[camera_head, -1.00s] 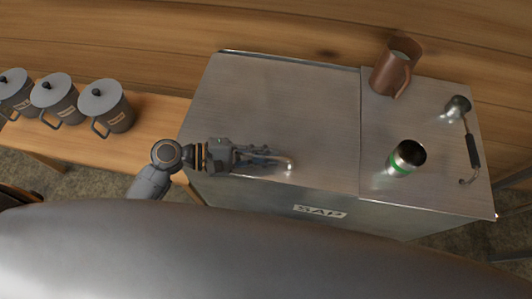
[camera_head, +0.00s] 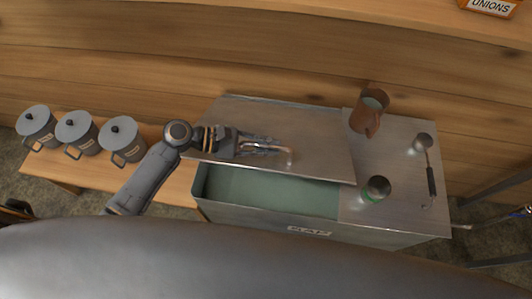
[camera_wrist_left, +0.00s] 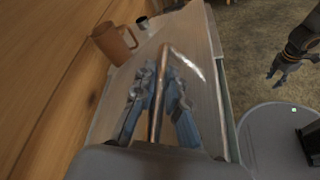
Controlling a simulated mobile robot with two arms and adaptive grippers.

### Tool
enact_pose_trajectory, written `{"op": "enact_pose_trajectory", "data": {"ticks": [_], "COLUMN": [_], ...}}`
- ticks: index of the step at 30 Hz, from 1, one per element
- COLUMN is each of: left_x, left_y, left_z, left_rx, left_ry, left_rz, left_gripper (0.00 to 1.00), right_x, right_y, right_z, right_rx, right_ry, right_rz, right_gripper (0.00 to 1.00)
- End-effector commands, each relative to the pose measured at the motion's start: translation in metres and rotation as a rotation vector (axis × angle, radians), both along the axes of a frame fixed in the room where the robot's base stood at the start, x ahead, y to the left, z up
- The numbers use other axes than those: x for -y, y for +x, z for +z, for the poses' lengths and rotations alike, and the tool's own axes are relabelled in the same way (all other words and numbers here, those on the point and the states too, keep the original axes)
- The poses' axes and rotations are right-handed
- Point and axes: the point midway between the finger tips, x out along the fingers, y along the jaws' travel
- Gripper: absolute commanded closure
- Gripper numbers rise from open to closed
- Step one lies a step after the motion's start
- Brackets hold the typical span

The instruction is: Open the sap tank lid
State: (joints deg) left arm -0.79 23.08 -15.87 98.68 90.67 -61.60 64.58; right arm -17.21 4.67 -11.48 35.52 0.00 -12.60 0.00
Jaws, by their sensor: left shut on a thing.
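The sap tank (camera_head: 260,218) is a metal box with a SAP label on its front. Its flat metal lid (camera_head: 300,125) is raised at the front edge and tilted toward the wall, showing the greenish inside (camera_head: 270,190). My left gripper (camera_head: 264,146) is shut on the lid's bar handle (camera_head: 288,154) near the front edge. In the left wrist view the fingers (camera_wrist_left: 160,85) close around the copper-coloured bar (camera_wrist_left: 167,52). My right gripper (camera_wrist_left: 290,68) hangs apart from the tank in the left wrist view, its fingers spread and empty.
On the fixed right part of the top stand a copper jug (camera_head: 366,118), a metal cup with a green band (camera_head: 375,190) and a ladle (camera_head: 431,180). Several grey lidded pots (camera_head: 78,132) stand on a wooden bench (camera_head: 165,185) at left. A wooden wall (camera_head: 250,55) is close behind.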

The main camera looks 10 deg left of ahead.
Motion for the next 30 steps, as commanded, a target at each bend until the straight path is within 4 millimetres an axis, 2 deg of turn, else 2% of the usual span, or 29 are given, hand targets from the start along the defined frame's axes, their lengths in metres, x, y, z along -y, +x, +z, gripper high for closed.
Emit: {"op": "enact_pose_trajectory", "data": {"ticks": [1,9,25,26,30], "left_x": [0.001,0.001,0.001,0.001,0.001], "left_y": [0.005,0.022,0.027,0.027,0.027], "left_z": [0.012,0.031,0.035,0.035,0.035], "left_rx": [0.004,0.003,0.003,0.003,0.003], "left_ry": [-0.003,-0.004,-0.004,-0.004,-0.004], "left_rz": [-0.001,-0.002,-0.003,-0.003,-0.003], "left_gripper": [1.00,1.00,1.00,1.00,1.00], "right_x": [0.000,0.000,0.000,0.000,-0.008], "right_y": [0.000,0.000,0.000,0.001,0.008], "right_z": [0.009,0.021,0.022,0.022,0.024], "right_rx": [0.000,0.000,0.000,0.001,0.029], "right_ry": [0.000,0.000,0.000,0.000,0.021], "right_rz": [0.000,0.000,-0.001,-0.001,-0.032], "right_gripper": [0.60,0.60,0.60,0.64,0.93]}}
